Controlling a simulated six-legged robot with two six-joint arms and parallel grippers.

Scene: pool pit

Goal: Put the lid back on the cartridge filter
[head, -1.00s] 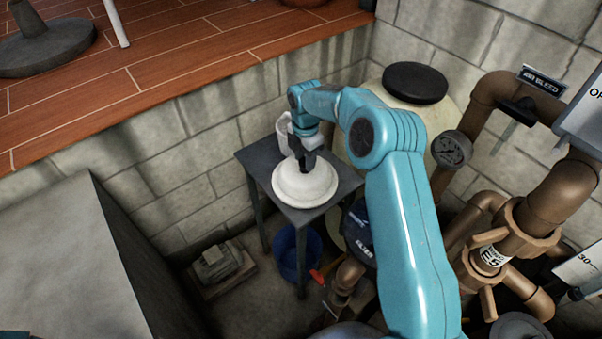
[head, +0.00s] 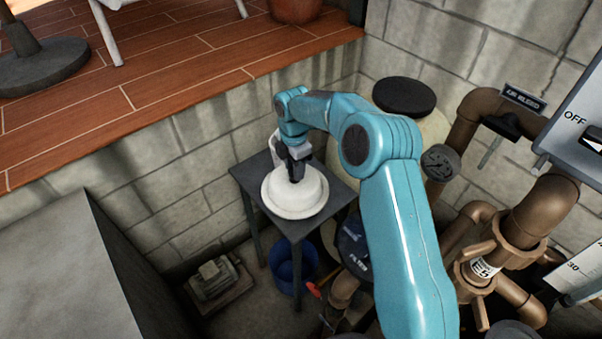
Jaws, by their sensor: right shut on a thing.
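The white, round, domed lid (head: 292,203) rests on, or just above, a small dark square table (head: 250,181) against the block wall. My right gripper (head: 295,174) is over the lid's middle and shut on its top; the fingertips hide the grip itself. A dark part lettered "FILTER" (head: 356,256) shows beside my right arm, which covers much of it. A cream rounded tank (head: 432,127) with a black round cap (head: 404,97) stands behind the arm. I cannot tell how these two parts join. My left gripper is out of view.
A white jug (head: 276,145) stands on the table behind the lid. A blue bucket (head: 291,266) is under the table. A grey block (head: 60,265) fills the lower left.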

